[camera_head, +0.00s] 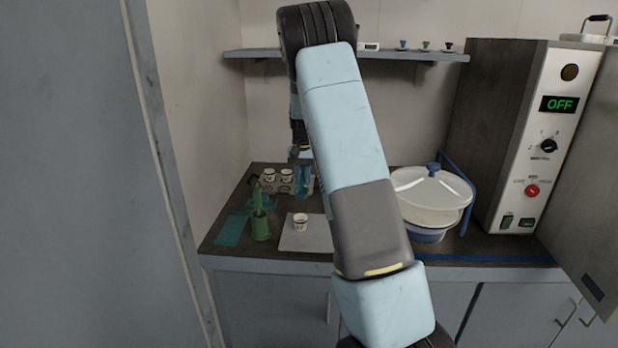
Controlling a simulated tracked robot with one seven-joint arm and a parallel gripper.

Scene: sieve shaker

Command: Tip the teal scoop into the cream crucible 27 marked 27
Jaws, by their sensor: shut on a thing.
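A small cream crucible (300,222) with a dark band stands upright on a pale grey mat (292,242) at the front of the bench. Its number is too small to read. My gripper (301,160) hangs behind it over the back of the bench, partly hidden by my own arm. It is shut on a small teal thing, which looks like the teal scoop (303,182), pointing down. The scoop appears behind and above the crucible, apart from it. Its bowl and contents cannot be made out.
Several cream crucibles (268,176) stand at the back left. A green pot (260,229) with a green tool and a teal mat (231,231) are left of the grey mat. A lidded white bowl (425,205) and a cabinet reading OFF (550,130) are right. A shelf (258,54) runs above.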

